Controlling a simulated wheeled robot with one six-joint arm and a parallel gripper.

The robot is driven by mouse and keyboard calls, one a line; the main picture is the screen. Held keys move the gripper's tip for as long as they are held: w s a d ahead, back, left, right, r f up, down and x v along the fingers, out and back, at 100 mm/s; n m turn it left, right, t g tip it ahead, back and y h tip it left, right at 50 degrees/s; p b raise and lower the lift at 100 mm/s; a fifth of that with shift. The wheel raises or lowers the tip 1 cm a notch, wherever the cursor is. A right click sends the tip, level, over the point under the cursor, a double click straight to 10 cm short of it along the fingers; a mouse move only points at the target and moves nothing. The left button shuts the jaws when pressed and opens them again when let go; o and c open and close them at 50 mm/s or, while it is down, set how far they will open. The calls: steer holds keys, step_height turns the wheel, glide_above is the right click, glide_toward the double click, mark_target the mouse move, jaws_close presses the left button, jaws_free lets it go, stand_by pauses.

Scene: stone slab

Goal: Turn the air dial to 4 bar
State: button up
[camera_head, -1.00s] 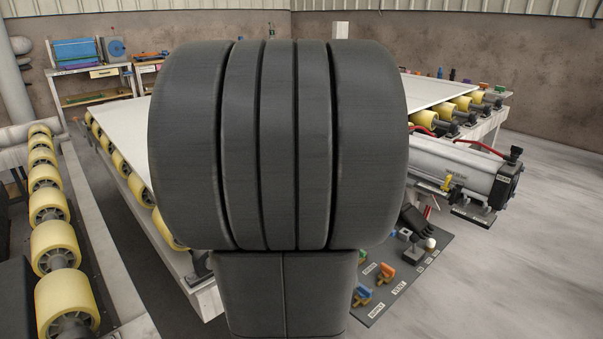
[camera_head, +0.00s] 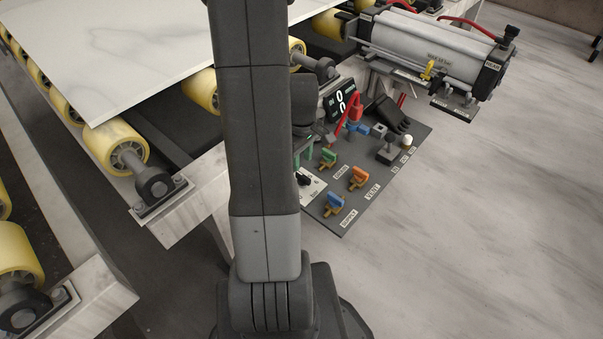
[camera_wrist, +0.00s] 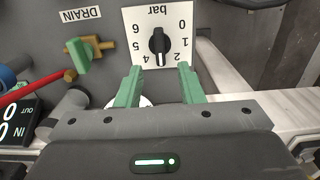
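The air dial is a black knob (camera_wrist: 159,41) on a white plate (camera_wrist: 170,15) marked "bar", with numbers from 0 to 6 upside down in the wrist view. Its pointer lies roughly upright in the picture; I cannot tell for sure which end marks the reading. My gripper (camera_wrist: 160,70) has two green fingers, open and empty, either side of the plate's lower edge, apart from the knob. In the head view the dial plate (camera_head: 311,187) shows partly behind my arm. The display (camera_head: 340,102) shows zeros.
A green DRAIN valve handle (camera_wrist: 80,54) is left of the dial in the wrist view. Orange (camera_head: 358,177) and blue (camera_head: 335,203) valve handles stand on the dark panel (camera_head: 402,160). A grey cylinder (camera_head: 425,45) lies behind. Open floor is to the right.

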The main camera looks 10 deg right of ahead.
mark_target(302, 175)
step_height(302, 175, down, 6)
steer(key=shift+f+b, duration=0.2)
steer(key=shift+b, duration=0.35)
steer(key=shift+c, duration=0.2)
jaws_close()
